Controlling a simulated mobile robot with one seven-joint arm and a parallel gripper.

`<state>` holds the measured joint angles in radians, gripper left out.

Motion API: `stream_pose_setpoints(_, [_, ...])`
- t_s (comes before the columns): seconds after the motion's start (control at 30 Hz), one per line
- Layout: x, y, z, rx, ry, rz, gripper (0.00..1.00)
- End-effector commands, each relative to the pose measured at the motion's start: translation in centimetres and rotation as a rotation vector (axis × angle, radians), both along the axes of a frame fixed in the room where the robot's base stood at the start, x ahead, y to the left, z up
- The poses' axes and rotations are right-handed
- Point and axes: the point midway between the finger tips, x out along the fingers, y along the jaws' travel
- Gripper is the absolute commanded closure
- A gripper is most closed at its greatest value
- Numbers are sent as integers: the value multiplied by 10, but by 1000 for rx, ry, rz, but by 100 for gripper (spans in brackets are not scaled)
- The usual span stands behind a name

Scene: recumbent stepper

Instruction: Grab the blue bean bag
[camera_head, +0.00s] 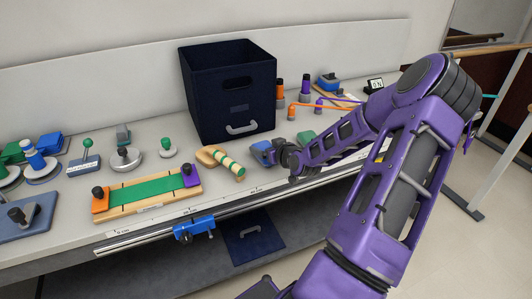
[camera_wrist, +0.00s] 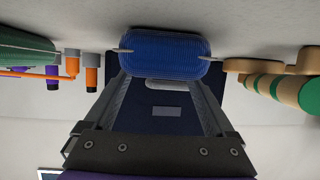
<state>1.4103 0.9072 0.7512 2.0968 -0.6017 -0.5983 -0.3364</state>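The blue bean bag (camera_head: 262,152) lies on the table in front of the dark bin, right beside the end of my arm. In the wrist view the bag (camera_wrist: 165,53) is a ribbed blue pillow at top centre. My gripper (camera_wrist: 168,56) has its fingers spread wide, with one thin tip at each end of the bag. I cannot tell whether the tips touch it. In the head view my gripper (camera_head: 277,155) is at the bag's right side, its fingers mostly hidden.
The wrist view is upside down. A navy bin (camera_head: 232,112) stands behind the bag. A green bag (camera_head: 306,138) lies to the right, and a wooden piece with a green-striped cylinder (camera_head: 232,168) to the left. A rail (camera_head: 140,240) runs along the front edge.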

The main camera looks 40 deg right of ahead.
Motion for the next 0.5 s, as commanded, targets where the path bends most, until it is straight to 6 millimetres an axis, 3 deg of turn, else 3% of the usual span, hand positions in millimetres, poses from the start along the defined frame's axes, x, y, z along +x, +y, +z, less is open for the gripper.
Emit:
stream_pose_setpoints(0.03, [0, 0, 0, 0, 0, 0, 22])
stream_pose_setpoints(0.37, [0, 0, 0, 0, 0, 0, 81])
stream_pose_setpoints(0.5, [0, 0, 1, -1, -1, -1, 83])
